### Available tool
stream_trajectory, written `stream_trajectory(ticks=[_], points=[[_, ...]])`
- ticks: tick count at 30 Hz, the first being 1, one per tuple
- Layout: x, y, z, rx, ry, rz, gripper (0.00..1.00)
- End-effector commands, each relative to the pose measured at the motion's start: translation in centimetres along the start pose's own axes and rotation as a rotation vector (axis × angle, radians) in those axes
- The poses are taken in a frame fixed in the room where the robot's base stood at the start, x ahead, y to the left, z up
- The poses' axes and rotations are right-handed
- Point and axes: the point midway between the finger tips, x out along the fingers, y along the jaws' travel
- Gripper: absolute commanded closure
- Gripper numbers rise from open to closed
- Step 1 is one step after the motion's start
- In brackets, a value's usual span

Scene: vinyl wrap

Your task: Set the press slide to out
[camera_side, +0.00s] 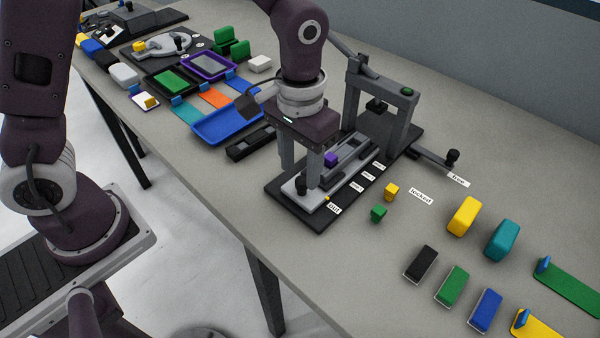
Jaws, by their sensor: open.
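The press slide (318,181) is a light grey plate on the black press base (311,221). Its black knob (300,187) is at the front end, and a small yellow mark (327,198) sits at its edge by the label OUT (334,209). A purple block (331,159) is on the slide, partly behind a finger. My gripper (301,178) points down, open, with its fingers on either side of the knob in the picture. I cannot tell whether they touch it. The grey press frame (352,105) stands over the back of the base.
A lever with a black knob (453,156) sticks out right, near the labels locked (421,196) and free (458,181). Small yellow (391,192) and green (379,213) cubes lie beside the base. A blue tray (228,123) is left. Several coloured blocks stand at front right.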

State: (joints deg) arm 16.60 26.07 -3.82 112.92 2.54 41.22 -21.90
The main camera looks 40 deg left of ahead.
Motion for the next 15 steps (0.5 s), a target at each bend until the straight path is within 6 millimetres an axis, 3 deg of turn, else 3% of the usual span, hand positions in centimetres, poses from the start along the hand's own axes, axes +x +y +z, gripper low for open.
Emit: stream_trajectory(ticks=[6, 15], points=[[-3.9, 0.0, 0.0, 0.000, 0.002, 0.001, 0.55], [-4.4, 0.0, 0.0, 0.000, -0.001, 0.000, 0.55]])
